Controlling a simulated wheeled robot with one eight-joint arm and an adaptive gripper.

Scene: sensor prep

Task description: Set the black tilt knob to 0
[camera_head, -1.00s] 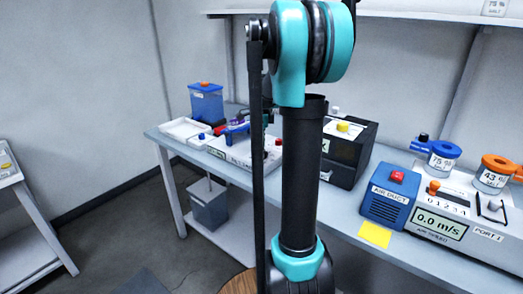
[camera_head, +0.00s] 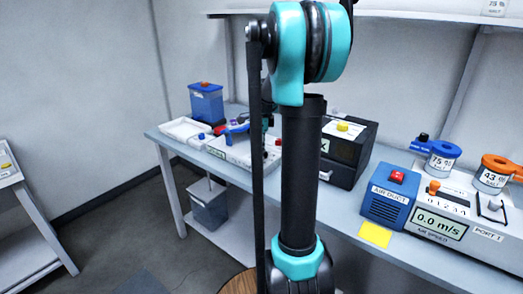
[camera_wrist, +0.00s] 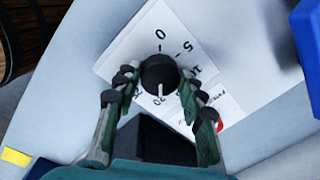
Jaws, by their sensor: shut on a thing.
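In the wrist view the black tilt knob (camera_wrist: 158,70) stands on a white panel (camera_wrist: 128,52) printed with a dial scale. The 0 mark is at the top of the dial, with 5 and 10 down its right side and larger numbers below. The knob's white pointer line points down in the picture, away from 0 and toward what looks like 20. My gripper (camera_wrist: 155,82) is shut on the knob, with one finger on each side. In the head view the white tilt device (camera_head: 240,152) is on the bench, and my arm hides the gripper and knob.
A black box with a yellow knob (camera_head: 343,127) stands right of the device. A blue air duct box (camera_head: 388,197) and an air speed unit (camera_head: 440,226) are farther right. A blue container (camera_head: 206,103) and white tray (camera_head: 183,130) are at left. A shelf overhangs the bench.

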